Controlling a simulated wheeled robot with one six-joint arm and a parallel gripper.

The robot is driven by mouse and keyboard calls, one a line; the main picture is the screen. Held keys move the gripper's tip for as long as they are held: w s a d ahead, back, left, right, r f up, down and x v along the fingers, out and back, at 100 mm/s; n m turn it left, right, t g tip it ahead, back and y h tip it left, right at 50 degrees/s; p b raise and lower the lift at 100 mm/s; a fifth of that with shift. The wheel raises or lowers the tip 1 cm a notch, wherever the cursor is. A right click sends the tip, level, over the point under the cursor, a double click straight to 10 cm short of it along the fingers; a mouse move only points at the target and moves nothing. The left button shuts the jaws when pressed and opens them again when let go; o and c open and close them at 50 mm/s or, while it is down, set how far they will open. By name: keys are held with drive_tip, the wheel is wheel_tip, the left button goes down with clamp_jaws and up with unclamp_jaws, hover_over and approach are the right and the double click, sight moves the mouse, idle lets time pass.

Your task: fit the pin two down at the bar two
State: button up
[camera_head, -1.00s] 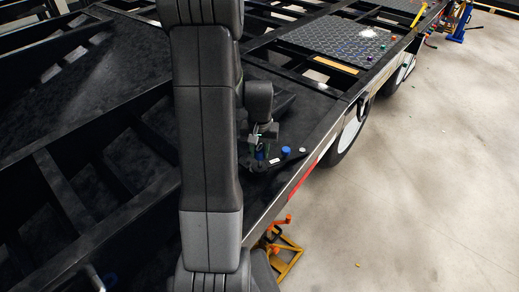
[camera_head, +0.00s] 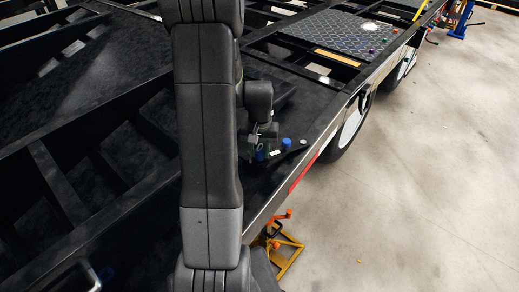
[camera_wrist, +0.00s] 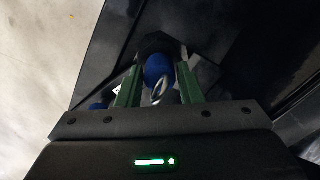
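In the wrist view a blue pin (camera_wrist: 158,68) with a metal ring at its near end lies between the green fingers of my gripper (camera_wrist: 161,72). A dark collar (camera_wrist: 160,43) surrounds its far end. Whether the fingers press on pin or collar is not clear. In the head view my gripper (camera_head: 262,143) is low over a dark plate at the frame's edge, with the blue pin (camera_head: 260,155) at its tips. A second blue pin (camera_head: 286,143) stands to its right. I cannot tell which bar is bar two.
A white-topped piece (camera_head: 303,141) is at the plate's right end. The black trailer frame (camera_head: 105,208) has open gaps between its beams. A wheel (camera_head: 350,128) and an orange-yellow jack (camera_head: 286,250) are beside it. The floor (camera_head: 440,190) at right is mostly clear.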

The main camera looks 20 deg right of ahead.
drive_tip(key=o, duration=0.3)
drive_tip(key=shift+o, duration=0.2)
drive_tip(key=shift+r, duration=0.1)
wheel_tip(320, 180, up, 14)
drive_tip(key=shift+f, duration=0.2)
wheel_tip(320, 180, down, 14)
drive_tip(key=shift+f, duration=0.1)
drive_tip(key=shift+w+r+p, duration=0.1)
drive_tip(key=shift+r+p, duration=0.5)
drive_tip(key=shift+r, duration=0.2)
drive_tip(key=shift+r+p, duration=0.45)
drive_tip(key=shift+r, duration=0.2)
drive_tip(key=shift+f, duration=0.1)
